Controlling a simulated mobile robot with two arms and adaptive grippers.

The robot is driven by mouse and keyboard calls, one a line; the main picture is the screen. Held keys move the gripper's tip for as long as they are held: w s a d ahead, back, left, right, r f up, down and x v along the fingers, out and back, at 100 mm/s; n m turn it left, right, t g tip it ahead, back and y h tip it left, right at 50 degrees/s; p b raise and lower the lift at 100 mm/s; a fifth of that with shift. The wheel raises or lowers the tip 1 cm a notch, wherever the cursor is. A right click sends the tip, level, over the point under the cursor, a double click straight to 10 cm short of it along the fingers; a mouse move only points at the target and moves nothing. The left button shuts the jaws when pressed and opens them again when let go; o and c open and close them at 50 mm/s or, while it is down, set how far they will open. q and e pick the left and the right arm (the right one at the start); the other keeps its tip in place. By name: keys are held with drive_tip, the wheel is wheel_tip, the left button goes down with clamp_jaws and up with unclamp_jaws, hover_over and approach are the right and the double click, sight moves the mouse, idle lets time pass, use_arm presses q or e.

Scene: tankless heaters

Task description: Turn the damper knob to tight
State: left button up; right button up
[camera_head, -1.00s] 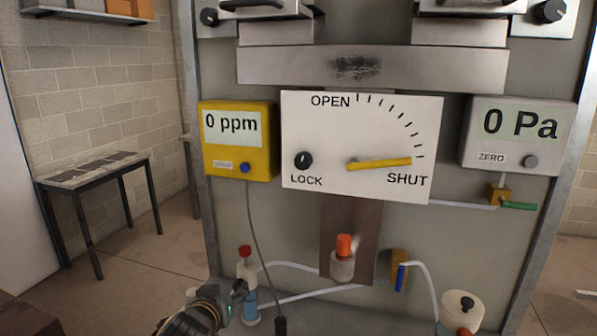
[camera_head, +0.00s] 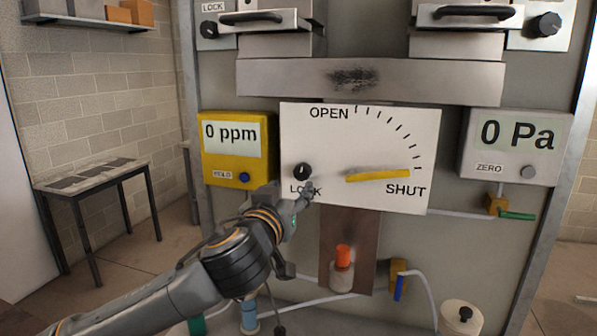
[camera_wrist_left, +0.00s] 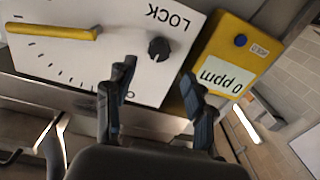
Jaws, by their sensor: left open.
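The black round knob (camera_head: 302,171) sits above the word LOCK on the white damper plate (camera_head: 320,128). A small pale mark shows near its top. A yellow lever (camera_head: 380,175) on the same plate lies near SHUT. My left gripper (camera_head: 306,192) is just below the knob in the head view and partly covers the LOCK label. In the left wrist view, the two fingers of my left gripper (camera_wrist_left: 158,77) are spread, with the knob (camera_wrist_left: 158,48) beyond and between them. The gripper appears empty and apart from the knob. My right gripper is out of view.
A yellow 0 ppm meter (camera_head: 237,149) is left of the plate, and a grey 0 Pa meter (camera_head: 515,140) is right of it. An orange-capped fitting (camera_head: 343,257) and pale hoses are below. A small table (camera_head: 93,175) stands at the left wall.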

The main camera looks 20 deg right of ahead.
sight(301, 175)
use_arm(q)
drive_tip(key=p+x, duration=0.2)
drive_tip(key=x, duration=0.5)
drive_tip(key=shift+w+d, duration=0.1)
clamp_jaws()
